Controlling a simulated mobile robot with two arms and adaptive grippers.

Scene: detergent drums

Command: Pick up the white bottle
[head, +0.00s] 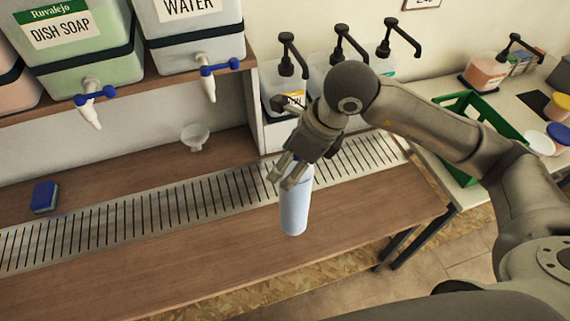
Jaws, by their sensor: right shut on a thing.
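The white bottle (294,207) shows below my right gripper in the head view, upright at the front edge of the metal drain grate on the wooden counter. It looks pale bluish white. My right gripper (288,177) reaches down from above and is shut on the upper part of the bottle, so its fingers hide the bottle's top. I cannot tell whether the bottle's base touches the counter. My left gripper is not in view.
Drums labelled dish soap (85,45) and water (192,30) stand on a shelf with taps. A white funnel (195,135) and a blue sponge (44,197) lie behind the drain grate (130,215). Pump bottles (287,90) and a green crate (470,108) are beyond my right arm.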

